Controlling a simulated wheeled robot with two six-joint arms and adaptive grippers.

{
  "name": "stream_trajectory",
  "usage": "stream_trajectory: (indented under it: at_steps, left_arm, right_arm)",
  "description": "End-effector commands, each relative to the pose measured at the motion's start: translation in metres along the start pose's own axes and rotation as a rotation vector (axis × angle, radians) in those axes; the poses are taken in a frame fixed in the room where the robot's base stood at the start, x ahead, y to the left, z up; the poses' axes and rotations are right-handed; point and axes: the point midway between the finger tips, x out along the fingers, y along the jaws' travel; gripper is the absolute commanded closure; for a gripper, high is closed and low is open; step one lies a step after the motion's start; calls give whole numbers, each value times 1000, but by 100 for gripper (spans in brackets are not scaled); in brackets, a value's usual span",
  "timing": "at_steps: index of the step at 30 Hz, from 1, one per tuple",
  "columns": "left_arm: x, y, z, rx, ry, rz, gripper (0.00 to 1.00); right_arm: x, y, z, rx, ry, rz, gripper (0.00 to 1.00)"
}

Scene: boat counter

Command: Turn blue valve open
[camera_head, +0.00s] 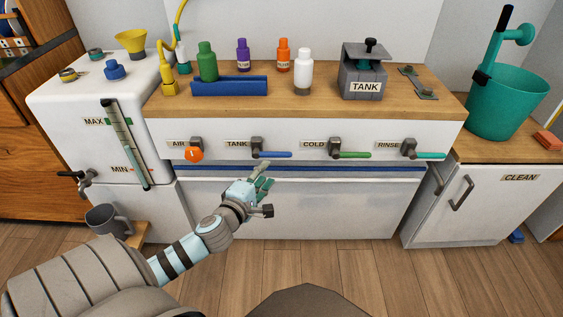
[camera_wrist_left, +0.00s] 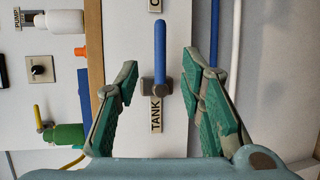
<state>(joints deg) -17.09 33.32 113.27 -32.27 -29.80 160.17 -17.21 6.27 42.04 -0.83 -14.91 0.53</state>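The blue valve (camera_head: 274,154) is on the white front panel by the TANK label (camera_head: 237,144). Its blue handle lies about level, pointing right from a grey hub. My left gripper (camera_head: 264,174) is just below and in front of it. In the left wrist view the blue handle (camera_wrist_left: 160,52) and its hub show between the two spread green fingers of my left gripper (camera_wrist_left: 159,75), with space on both sides. The fingers hold nothing. I cannot tell how far the fingertips are from the panel. My right gripper is out of view.
An orange AIR knob (camera_head: 194,155) is left of the blue valve; a green COLD handle (camera_head: 352,154) and a teal RINSE handle (camera_head: 429,156) are to its right. A blue rail (camera_head: 330,168) runs below. Bottles stand on the wooden counter (camera_head: 320,105) above.

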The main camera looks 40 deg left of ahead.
Motion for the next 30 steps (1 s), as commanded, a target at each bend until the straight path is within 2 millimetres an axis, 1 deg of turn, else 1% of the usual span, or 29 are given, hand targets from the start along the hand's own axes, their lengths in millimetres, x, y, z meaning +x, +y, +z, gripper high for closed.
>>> stream_trajectory:
  at_steps: [6,9,13,15,18,24,26,30]
  left_arm:
    - [64,0,1,-5,1,2,64]
    - [89,0,1,-3,1,0,64]
    - [111,0,1,-1,0,-1,64]
    - [118,0,1,0,-1,0,64]
    - [122,0,1,0,-2,-2,64]
    - [123,1,1,0,-2,-2,64]
    - [122,0,1,0,-2,-2,72]
    - [122,0,2,0,-2,-2,95]
  right_arm:
    - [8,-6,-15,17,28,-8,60]
    - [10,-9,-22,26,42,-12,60]
    - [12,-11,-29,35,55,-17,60]
    - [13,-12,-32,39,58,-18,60]
    - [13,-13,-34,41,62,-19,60]
    - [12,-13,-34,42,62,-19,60]
    - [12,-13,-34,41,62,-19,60]
    - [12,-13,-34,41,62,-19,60]
